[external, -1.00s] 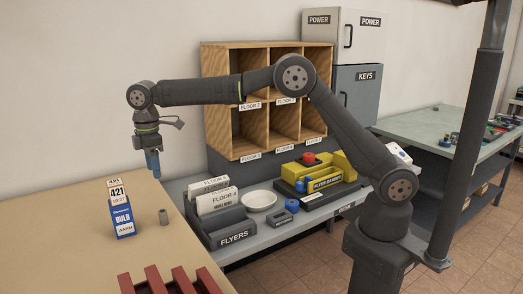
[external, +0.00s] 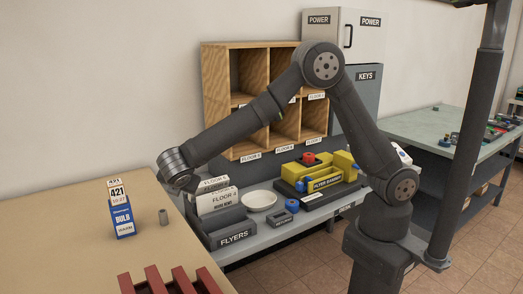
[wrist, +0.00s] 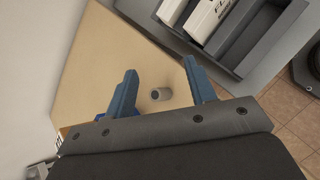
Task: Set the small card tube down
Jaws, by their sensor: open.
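The small card tube (external: 163,217) is a short grey cylinder standing upright on the tan table, to the right of the blue bulb box (external: 122,219). In the wrist view the tube (wrist: 161,94) appears between the two blue fingers, with bare table around it and neither finger visibly touching it. My gripper (wrist: 159,68) is open and empty. In the external view my wrist is up at the table's right edge, and the fingers are hidden there. A bit of blue beside the left finger in the wrist view is mostly covered.
The tan table (external: 70,225) has a red slatted rack at its front edge. To the right, a grey bench holds the flyers tray (external: 233,238), a white dish (external: 259,201) and a yellow flyer banding unit (external: 327,183). Wooden pigeonholes (external: 205,90) stand behind.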

